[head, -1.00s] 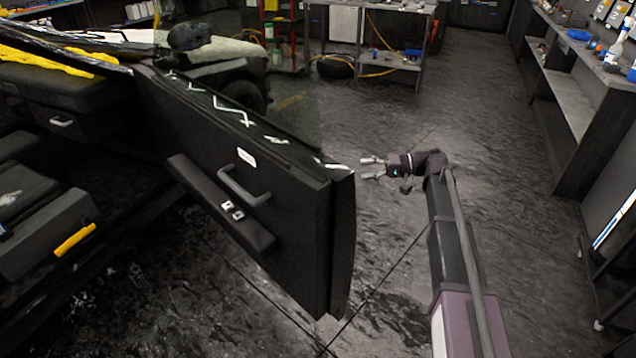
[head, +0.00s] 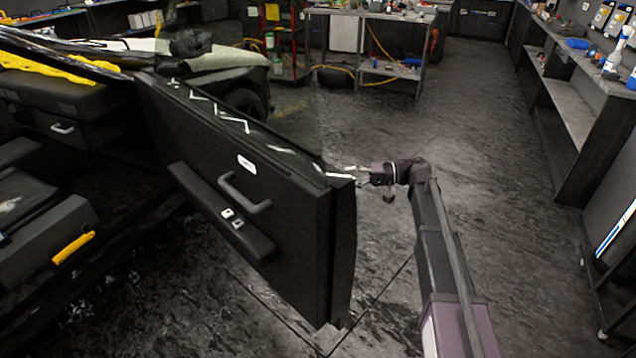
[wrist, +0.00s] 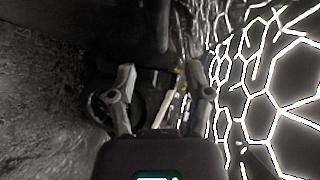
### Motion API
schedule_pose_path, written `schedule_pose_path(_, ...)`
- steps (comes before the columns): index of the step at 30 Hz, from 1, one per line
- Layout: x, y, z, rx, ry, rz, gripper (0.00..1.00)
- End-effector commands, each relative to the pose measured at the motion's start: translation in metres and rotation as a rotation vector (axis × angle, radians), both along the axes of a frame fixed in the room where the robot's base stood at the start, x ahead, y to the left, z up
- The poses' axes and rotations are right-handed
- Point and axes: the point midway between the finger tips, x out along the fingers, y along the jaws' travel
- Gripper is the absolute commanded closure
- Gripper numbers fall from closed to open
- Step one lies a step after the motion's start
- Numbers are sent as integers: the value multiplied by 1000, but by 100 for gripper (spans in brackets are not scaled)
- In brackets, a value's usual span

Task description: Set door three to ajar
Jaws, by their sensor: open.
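A dark car door (head: 240,190) stands swung wide open from the car at left in the head view. A glossy dark surface (wrist: 262,100) with bright hexagon reflections lies close beside the right finger. I cannot tell whether the fingers touch the door.
A workbench (head: 365,20) with a yellow hose stands at the back. A long shelf unit (head: 570,95) lines the right wall. The floor (head: 470,120) between door and shelves is clear.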

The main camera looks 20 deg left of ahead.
Motion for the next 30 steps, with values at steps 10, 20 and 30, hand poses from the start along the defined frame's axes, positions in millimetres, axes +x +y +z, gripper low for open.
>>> schedule_pose_path(10, -17, 51, -9, 0, 0, 1, 35)
schedule_pose_path(20, -27, 82, -13, 0, 0, 0, 35)
schedule_pose_path(30, -28, 86, -13, 0, 0, -1, 35)
